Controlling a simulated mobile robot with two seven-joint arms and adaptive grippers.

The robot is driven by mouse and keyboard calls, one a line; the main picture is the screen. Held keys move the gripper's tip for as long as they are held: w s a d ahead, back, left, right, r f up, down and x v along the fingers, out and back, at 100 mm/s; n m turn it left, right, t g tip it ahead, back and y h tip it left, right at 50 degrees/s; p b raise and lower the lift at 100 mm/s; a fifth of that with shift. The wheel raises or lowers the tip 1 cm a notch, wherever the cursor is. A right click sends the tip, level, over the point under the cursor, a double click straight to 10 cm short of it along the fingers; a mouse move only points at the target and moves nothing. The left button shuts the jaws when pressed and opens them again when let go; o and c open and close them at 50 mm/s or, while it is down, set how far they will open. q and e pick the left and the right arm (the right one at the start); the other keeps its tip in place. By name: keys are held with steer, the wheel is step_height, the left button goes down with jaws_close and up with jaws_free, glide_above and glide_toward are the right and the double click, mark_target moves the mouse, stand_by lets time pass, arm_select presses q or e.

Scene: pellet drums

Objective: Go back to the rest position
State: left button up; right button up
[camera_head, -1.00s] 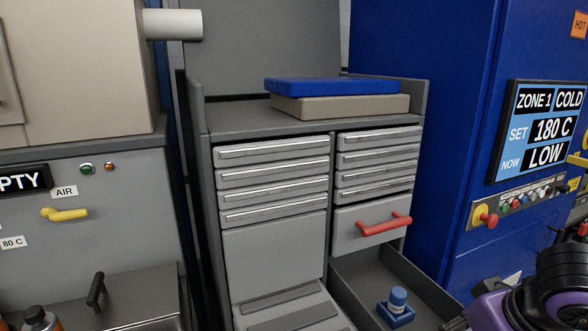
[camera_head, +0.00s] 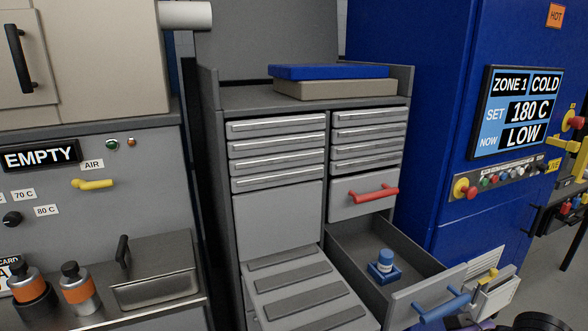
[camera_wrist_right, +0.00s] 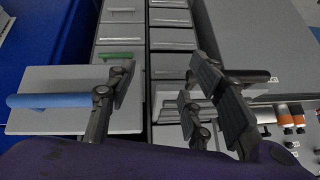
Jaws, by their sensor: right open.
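My right gripper (camera_wrist_right: 165,78) is open in the right wrist view, with its fingers well apart and nothing between them. The cabinet fronts lie beyond it, and a blue handle (camera_wrist_right: 48,100) shows to the left of its left finger. In the head view only a dark part of my right arm shows at the bottom right edge; its gripper is out of that view. My left gripper is in neither view.
A lower drawer (camera_head: 440,285) with a blue handle (camera_head: 442,307) stands open; a blue-capped container (camera_head: 385,262) sits in a blue holder inside. Above it is a red-handled drawer (camera_head: 363,196). Orange-banded bottles (camera_head: 80,289) stand left. The blue machine (camera_head: 440,60) is right.

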steer(key=s+a+f+m+t, duration=0.1)
steer(key=s+f, duration=0.2)
steer(key=f, duration=0.6)
steer(key=s+a+f+m+t, duration=0.15)
steer(key=s+f, duration=0.25)
steer(key=f, duration=0.5)
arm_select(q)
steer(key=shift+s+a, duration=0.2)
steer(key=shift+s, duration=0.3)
arm_select(e)
steer(key=s+a+f+h, duration=0.2)
steer(key=s+f+h, duration=0.1)
steer(key=s+f, duration=0.7)
steer(key=s, duration=0.2)
steer(key=shift+s+a, duration=0.15)
steer(key=shift+s, duration=0.15)
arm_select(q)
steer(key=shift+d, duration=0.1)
arm_select(e)
steer(key=shift+c, duration=0.2)
